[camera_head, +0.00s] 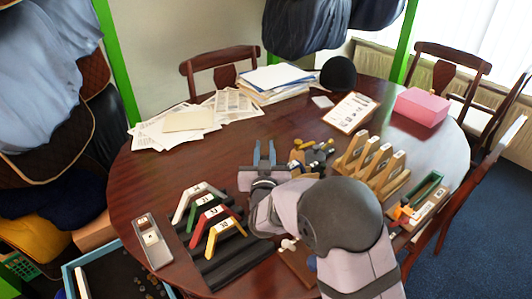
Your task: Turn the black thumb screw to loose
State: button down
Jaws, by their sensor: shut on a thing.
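My gripper (264,150) is near the middle of the table, its two blue-grey fingers pointing toward the back. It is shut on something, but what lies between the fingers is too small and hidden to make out. I cannot pick out the black thumb screw for certain. A small grey-and-yellow device (318,148) lies just right of the fingers, apart from them. My arm covers the table's front middle and may hide parts there.
A grey tray (153,255) lies farther left. Wooden numbered stands (372,160) and a green-lined box (427,193) are at right. Papers (190,122) cover the back left.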

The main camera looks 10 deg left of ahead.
aim_at(265, 158)
jog(key=shift+s+a+r+n+g+y+b, duration=0.15)
jog(key=shift+a+n+g+y+b, duration=0.4)
jog(key=shift+n+y, duration=0.95)
jog(key=shift+s+a+f+n+g+y+b, duration=0.15)
jog(key=shift+n+g+y+b, duration=0.4)
jog(key=shift+n+g+y, duration=0.95)
jog(key=shift+s+a+r+n+g+y+b, duration=0.1)
jog(key=shift+s+a+n+g+y+b, duration=0.35)
jog(key=shift+y, duration=1.65)
jog(key=shift+w+n, duration=0.2)
jog(key=shift+n, duration=0.15)
jog(key=c, duration=1.6)
grip_release()
jog(key=shift+b+v, duration=0.4)
jog(key=shift+v, duration=3.3)
jog(key=shift+d, duration=0.1)
